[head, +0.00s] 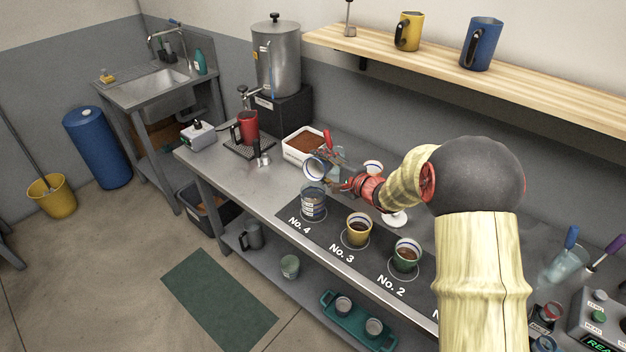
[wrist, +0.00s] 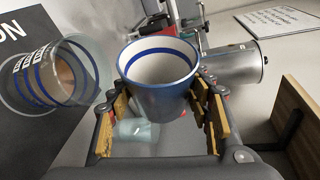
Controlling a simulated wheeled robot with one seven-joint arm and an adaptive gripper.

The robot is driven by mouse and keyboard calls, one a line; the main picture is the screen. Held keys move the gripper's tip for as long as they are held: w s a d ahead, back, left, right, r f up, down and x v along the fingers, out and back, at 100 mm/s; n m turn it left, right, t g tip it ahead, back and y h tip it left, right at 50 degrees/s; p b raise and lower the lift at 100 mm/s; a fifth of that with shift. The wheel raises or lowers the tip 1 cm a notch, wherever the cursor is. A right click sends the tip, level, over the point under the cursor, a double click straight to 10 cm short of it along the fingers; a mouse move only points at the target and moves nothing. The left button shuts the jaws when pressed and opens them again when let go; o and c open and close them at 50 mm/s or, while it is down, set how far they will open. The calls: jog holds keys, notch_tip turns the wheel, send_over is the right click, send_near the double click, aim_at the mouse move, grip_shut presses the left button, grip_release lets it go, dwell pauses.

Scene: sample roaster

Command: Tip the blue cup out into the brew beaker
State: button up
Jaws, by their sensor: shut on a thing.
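The blue cup (head: 315,168) is in my gripper (head: 332,172), raised above the counter and tilted in the head view. In the wrist view the cup (wrist: 158,90) sits between the two finger pads of my gripper (wrist: 162,105). Its inside is white with a blue ring, and I see no liquid in the visible part. A clear beaker with blue bands (head: 313,203), which looks like the brew beaker, stands upright by the No. 4 label, below the cup. It shows at the left of the wrist view (wrist: 50,78) with something brown inside. The cup is apart from it.
A yellow cup (head: 357,229) and a green cup (head: 405,255) stand on the mat by No. 3 and No. 2. A white tub of brown grounds (head: 303,146) is behind the beaker. A red mug (head: 246,127) stands farther left. My arm hides part of the counter.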

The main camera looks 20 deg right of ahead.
jog(key=shift+w+d+r+m+p, duration=0.15)
jog(key=shift+m+p, duration=0.25)
jog(key=shift+p, duration=0.2)
jog(key=shift+r+m+g+p, duration=0.3)
jog(key=shift+m+g+p, duration=0.1)
jog(key=shift+p, duration=0.6)
jog(key=m+g+p, duration=0.1)
jog(key=p, duration=0.1)
jog(key=shift+w+f+y+p, duration=0.1)
jog(key=shift+f+y+p, duration=0.25)
jog(key=shift+f+y, duration=0.05)
jog(key=m+p, duration=0.1)
jog(key=p, duration=0.1)
jog(key=shift+r+g+p, duration=0.3)
jog(key=shift+w+d+f+m+g+y+p, duration=0.15)
jog(key=shift+d+f+m+g+y+p, duration=0.15)
jog(key=shift+m+p, duration=0.2)
jog(key=shift+w+d+f+m+g+y+p, duration=0.1)
jog(key=shift+f+m+g+p, duration=0.1)
jog(key=shift+f+m+p, duration=0.3)
jog(key=w+d+f+m+g+y+p, duration=0.2)
jog(key=w+f+m+p, duration=0.1)
jog(key=f+m+p, duration=0.1)
jog(key=shift+d+f+y, duration=0.2)
jog(key=shift+d+y, duration=0.1)
jog(key=shift+d, duration=0.1)
